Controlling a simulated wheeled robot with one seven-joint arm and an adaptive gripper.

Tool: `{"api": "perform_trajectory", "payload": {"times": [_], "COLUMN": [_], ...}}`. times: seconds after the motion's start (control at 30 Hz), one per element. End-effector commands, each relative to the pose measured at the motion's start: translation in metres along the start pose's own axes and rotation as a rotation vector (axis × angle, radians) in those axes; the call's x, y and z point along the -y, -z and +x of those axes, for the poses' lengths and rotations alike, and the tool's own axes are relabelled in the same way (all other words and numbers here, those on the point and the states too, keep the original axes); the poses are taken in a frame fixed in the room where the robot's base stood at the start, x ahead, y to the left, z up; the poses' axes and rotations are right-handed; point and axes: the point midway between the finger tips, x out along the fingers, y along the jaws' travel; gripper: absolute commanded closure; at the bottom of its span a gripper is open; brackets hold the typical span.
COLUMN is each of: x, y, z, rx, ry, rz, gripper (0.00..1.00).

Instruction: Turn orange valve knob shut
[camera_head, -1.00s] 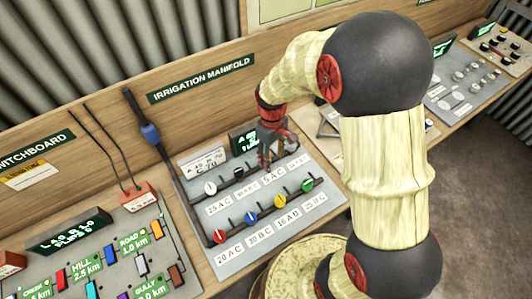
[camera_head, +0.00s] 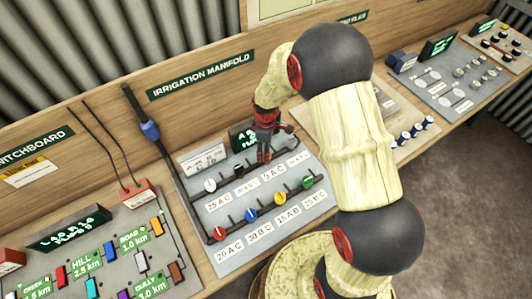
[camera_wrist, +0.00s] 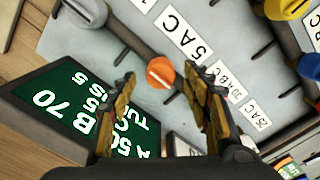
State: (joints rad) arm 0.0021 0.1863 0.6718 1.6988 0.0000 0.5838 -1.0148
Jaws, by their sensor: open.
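The orange valve knob (camera_wrist: 160,73) is round with a pale line across its face, and sits on a dark pipe beside a "5AC" label (camera_wrist: 186,35). In the wrist view, my gripper (camera_wrist: 157,78) is open and empty, with a fingertip on either side of the knob. I cannot tell how far the tips stand above it. In the head view, my gripper (camera_head: 265,158) points down over the upper row of the irrigation manifold (camera_head: 236,256). The orange knob is not visible there, apparently hidden by my gripper.
Near the orange knob are a grey knob (camera_wrist: 86,10), a yellow knob (camera_wrist: 285,8) and a blue knob (camera_wrist: 312,68). A green display (camera_wrist: 85,105) stands close to my gripper. A switchboard (camera_head: 120,262) lies left, more panels right.

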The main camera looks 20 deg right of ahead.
Motion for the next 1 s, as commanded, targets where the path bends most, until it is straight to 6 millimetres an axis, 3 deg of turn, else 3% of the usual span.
{"api": "perform_trajectory", "payload": {"times": [0.2, 0.47, 1.0], "x": [0.001, 0.001, 0.001], "y": [0.000, 0.000, 0.000], "z": [0.016, 0.016, 0.016], "rx": [0.000, 0.000, 0.000], "ry": [0.001, 0.001, 0.001], "rz": [0.001, 0.001, 0.001], "gripper": [0.51, 0.51, 0.82]}}
